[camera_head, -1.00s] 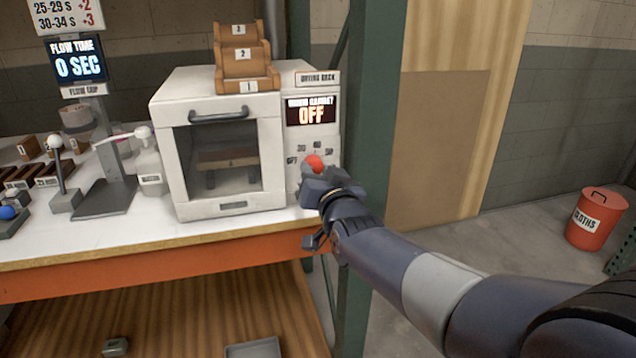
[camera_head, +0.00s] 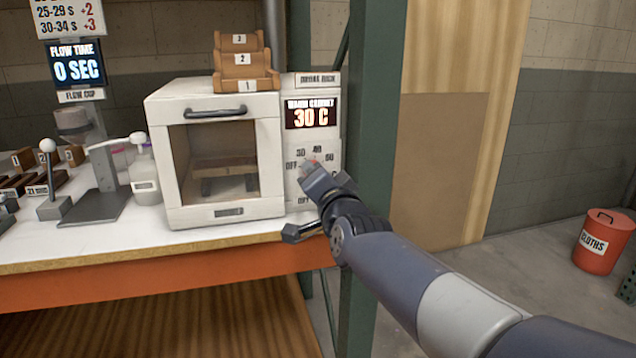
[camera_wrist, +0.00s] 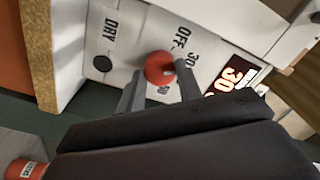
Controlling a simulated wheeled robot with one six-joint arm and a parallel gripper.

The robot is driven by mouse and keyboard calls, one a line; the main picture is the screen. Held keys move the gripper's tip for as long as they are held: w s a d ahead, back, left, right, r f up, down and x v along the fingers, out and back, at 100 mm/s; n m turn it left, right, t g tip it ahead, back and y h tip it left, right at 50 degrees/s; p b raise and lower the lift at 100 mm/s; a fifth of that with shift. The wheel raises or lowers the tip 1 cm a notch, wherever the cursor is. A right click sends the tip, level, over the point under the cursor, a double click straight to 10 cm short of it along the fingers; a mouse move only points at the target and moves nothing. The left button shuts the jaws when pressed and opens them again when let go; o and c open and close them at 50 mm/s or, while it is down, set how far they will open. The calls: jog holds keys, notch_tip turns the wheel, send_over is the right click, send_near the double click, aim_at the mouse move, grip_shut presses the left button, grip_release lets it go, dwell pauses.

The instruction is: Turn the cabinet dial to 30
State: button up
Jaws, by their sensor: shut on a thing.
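The white warm cabinet (camera_head: 225,150) stands on the bench with its door closed. Its display (camera_head: 310,113) reads 30 C. The red dial (camera_wrist: 160,68) sits on the cabinet's front panel, with OFF, 30 and further marks around it. In the head view most of the dial is hidden behind my gripper (camera_head: 314,170). In the wrist view my gripper (camera_wrist: 160,92) has one finger on each side of the dial and is shut on it. A pale spot on the dial faces the side where 30 is printed.
A green post (camera_head: 366,150) stands close to the right of the cabinet. A numbered wooden rack (camera_head: 245,80) sits on top of it. A flow cup stand (camera_head: 105,185) is to the left. A red CLOTHS bin (camera_head: 600,245) stands on the floor at right.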

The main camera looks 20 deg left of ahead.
dwell(0.3)
jog(key=o, duration=1)
jog(key=shift+c, duration=0.2)
jog(key=v, duration=1)
jog(key=shift+s+d+p, duration=0.15)
jog(key=shift+s+p, duration=0.2)
jog(key=shift+p, duration=0.05)
jog(key=x, duration=1)
jog(key=shift+w+b, duration=0.4)
jog(key=shift+s, duration=0.1)
